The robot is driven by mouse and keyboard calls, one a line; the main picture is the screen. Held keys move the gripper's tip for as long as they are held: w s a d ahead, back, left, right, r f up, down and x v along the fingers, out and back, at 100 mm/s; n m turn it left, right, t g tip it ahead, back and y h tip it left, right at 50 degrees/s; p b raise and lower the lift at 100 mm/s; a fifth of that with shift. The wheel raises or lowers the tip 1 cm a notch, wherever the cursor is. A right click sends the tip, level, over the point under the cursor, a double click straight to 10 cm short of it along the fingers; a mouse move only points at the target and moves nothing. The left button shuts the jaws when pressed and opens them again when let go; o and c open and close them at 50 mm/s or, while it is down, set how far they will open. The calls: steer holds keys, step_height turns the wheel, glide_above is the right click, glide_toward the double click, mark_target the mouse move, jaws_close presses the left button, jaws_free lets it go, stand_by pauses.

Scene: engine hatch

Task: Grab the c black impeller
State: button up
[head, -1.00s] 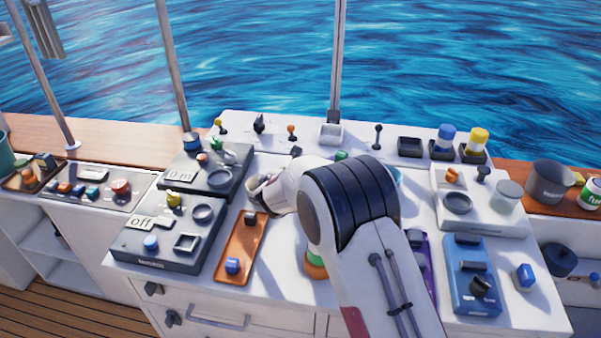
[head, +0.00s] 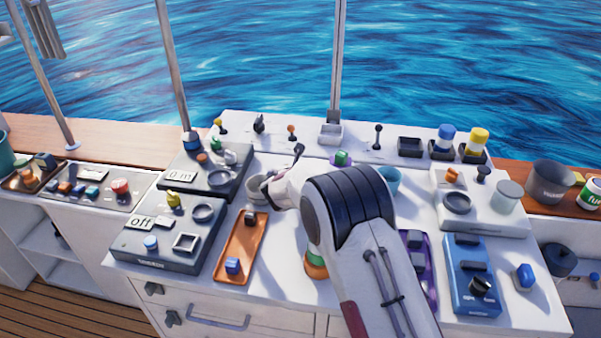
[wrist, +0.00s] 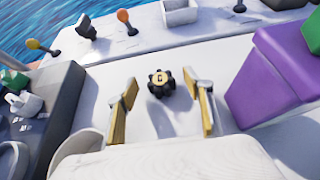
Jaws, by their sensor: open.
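The black impeller (wrist: 161,84) has a lobed rim and a gold centre marked with a letter that looks like C or G. It sits on the white console top in the wrist view. My gripper (wrist: 165,104) is open, with one finger to the left of the impeller and one to the right. The impeller lies between and slightly beyond the fingertips, and no contact shows.
A purple block (wrist: 275,75) with a green piece on top stands close to the right finger. A dark control box (wrist: 45,100) is at left. Small levers and a white tray (head: 331,134) line the back.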

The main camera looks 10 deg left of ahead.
steer(key=shift+x, duration=1.1)
steer(key=c, duration=1.2)
